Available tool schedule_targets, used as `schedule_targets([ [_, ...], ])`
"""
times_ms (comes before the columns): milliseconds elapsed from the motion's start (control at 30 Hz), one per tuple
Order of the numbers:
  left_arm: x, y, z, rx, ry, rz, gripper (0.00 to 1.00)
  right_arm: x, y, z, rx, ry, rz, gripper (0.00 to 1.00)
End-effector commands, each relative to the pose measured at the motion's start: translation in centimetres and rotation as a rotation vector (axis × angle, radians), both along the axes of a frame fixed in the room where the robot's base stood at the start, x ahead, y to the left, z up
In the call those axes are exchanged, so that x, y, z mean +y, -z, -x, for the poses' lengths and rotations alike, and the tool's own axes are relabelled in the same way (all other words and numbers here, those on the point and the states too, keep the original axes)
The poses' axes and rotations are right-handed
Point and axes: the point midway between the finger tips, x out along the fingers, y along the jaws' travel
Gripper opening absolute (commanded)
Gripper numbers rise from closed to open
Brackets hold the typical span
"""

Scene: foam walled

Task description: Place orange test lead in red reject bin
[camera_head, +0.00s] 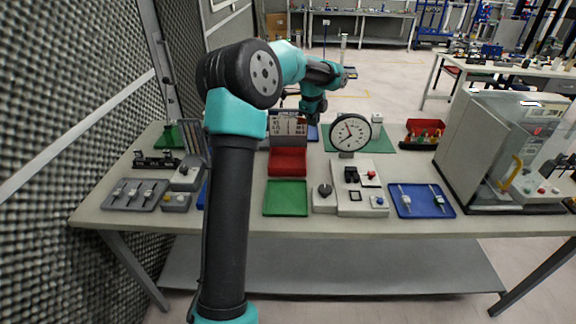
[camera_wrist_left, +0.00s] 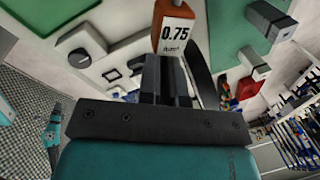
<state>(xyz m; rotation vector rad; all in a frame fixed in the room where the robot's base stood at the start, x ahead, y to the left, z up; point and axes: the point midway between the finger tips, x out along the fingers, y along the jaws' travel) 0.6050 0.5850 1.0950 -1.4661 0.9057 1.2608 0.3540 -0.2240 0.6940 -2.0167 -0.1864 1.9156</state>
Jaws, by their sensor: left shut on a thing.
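My left gripper (camera_head: 312,112) is held high over the back middle of the table. In the left wrist view its two black fingers (camera_wrist_left: 165,75) are shut on an orange piece (camera_wrist_left: 173,10) with a white label reading 0.75, which looks like the orange test lead. Only part of the piece shows there; in the head view it is too small to make out. A red bin (camera_head: 287,161) stands behind a green tray, below and to the left of the gripper. A second red box (camera_head: 425,140) with items in it stands at the back right. My right gripper is not in view.
A round dial gauge (camera_head: 350,133) stands right of the gripper. A green tray (camera_head: 286,198), a blue tray (camera_head: 421,201) with two leads, and a grey tray (camera_head: 135,195) lie along the front. A large enclosure (camera_head: 470,150) stands at the right.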

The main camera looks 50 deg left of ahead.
Motion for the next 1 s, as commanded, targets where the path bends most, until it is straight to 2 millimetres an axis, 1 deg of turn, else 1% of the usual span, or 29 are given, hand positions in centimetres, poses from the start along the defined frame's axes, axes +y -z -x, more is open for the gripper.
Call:
schedule_targets([
  [100,0.0,1.6,0.8,0.003,-0.126,-0.001,0.00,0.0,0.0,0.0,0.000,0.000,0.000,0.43],
  [533,-0.3,6.6,3.5,0.003,-0.567,-0.001,0.00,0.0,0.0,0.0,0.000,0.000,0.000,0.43],
  [1000,-1.8,11.9,7.2,0.003,-1.027,-0.001,0.00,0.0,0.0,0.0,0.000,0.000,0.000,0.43],
])
